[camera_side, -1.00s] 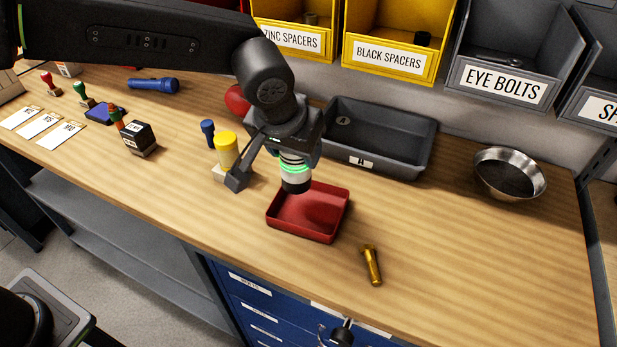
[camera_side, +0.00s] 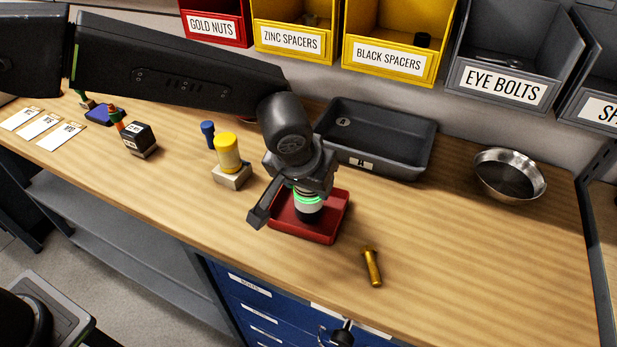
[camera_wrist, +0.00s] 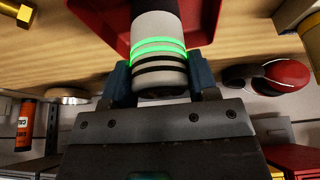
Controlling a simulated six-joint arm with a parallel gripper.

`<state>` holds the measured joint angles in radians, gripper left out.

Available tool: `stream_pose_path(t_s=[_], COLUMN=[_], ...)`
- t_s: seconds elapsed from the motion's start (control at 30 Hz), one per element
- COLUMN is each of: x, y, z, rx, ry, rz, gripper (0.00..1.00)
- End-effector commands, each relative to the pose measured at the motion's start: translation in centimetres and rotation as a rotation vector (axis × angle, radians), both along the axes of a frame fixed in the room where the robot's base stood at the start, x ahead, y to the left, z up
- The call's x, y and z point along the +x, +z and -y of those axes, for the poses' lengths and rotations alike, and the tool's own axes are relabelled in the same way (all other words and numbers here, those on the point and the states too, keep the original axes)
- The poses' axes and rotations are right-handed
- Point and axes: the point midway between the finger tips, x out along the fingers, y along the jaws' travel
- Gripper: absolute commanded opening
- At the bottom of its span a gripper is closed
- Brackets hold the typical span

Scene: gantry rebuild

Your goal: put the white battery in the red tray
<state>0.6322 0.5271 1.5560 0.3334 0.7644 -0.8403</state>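The white battery (camera_side: 308,208), a cylinder with a white body, a green ring and dark bands, is held upright in my gripper (camera_side: 304,191). In the wrist view the blue-grey fingers of my gripper (camera_wrist: 158,80) are shut on both sides of the battery (camera_wrist: 157,30). The red tray (camera_side: 298,232) is a shallow square dish on the wooden bench. The battery's lower end is over or inside the tray; I cannot tell whether it touches the tray floor. The red tray (camera_wrist: 98,14) also shows behind the battery in the wrist view.
A brass bolt (camera_side: 371,266) lies right of the tray. A grey bin (camera_side: 415,160) stands behind, and a metal bowl (camera_side: 508,174) at the right. A yellow-topped cylinder (camera_side: 228,152) on a block and a blue cylinder (camera_side: 207,133) stand to the left.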

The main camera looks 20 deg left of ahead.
Motion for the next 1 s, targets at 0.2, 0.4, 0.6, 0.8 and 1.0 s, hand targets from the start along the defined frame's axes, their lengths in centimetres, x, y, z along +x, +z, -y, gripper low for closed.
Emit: stream_pose_path(t_s=[0.2,0.4,0.6,0.8,1.0], x=[0.0,0.0,-0.1,-1.4,-3.0], y=[0.0,0.0,0.7,3.9,7.8], z=[0.0,0.0,0.0,0.0,0.1], rx=[0.000,0.000,-0.002,-0.004,-0.003], ry=[0.000,0.000,0.000,0.000,-0.001], rz=[-0.001,0.000,0.002,0.004,0.004], gripper=[0.74,0.79,0.79,0.79,0.79])
